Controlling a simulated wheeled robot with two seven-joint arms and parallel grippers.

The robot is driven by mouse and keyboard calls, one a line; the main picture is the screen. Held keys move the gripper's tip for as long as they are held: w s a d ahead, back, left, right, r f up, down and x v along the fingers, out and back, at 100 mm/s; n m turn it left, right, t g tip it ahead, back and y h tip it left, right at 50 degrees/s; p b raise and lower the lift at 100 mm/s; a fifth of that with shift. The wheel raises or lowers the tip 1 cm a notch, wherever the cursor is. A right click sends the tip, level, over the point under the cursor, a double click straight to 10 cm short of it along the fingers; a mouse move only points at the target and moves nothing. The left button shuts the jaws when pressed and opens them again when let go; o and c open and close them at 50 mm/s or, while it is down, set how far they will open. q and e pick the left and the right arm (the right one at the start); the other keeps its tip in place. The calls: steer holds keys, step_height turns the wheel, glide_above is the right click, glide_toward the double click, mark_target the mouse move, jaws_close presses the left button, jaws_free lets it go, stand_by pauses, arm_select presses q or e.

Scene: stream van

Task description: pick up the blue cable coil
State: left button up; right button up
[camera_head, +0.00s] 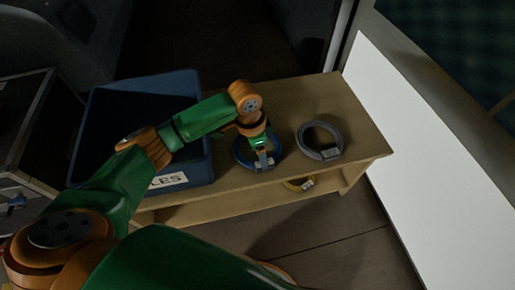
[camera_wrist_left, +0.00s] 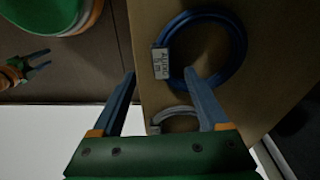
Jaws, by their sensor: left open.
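The blue cable coil (camera_head: 238,152) lies flat on the wooden bench's top, partly hidden by my left gripper (camera_head: 263,162) above it. In the left wrist view the blue coil (camera_wrist_left: 242,50) has a white label marked "AUDIO". There my left gripper (camera_wrist_left: 161,74) is open with nothing held between its fingers. Its right finger overlaps the coil's lower left edge in the picture; I cannot tell if it touches. My right gripper (camera_wrist_left: 40,61) shows at the left of the wrist view, open and empty, over the floor.
A grey cable coil (camera_head: 301,138) lies to the right on the bench (camera_head: 352,130). A yellow coil (camera_head: 292,187) sits on the lower shelf. A blue bin (camera_head: 205,172) with a white label stands left of the coil. A white panel (camera_head: 420,130) rises at the right.

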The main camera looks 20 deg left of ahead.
mark_target(256, 165)
arm_select(q)
steer(key=f, duration=0.1)
steer(key=f+b, duration=0.1)
steer(key=f, duration=0.2)
steer(key=shift+w+d+b, duration=0.3)
steer(key=shift+w+b, duration=0.1)
steer(key=shift+w+d+f+b, duration=0.1)
steer(key=shift+f+b, duration=0.1)
steer(key=shift+f, duration=0.3)
steer(key=shift+w+d+f+b, duration=0.1)
steer(key=shift+f+b, duration=0.1)
steer(key=shift+f, duration=0.3)
arm_select(e)
steer(key=shift+w+d+f, duration=0.15)
steer(key=shift+w+f, duration=1)
arm_select(q)
steer(key=shift+c, duration=0.7)
jaws_close()
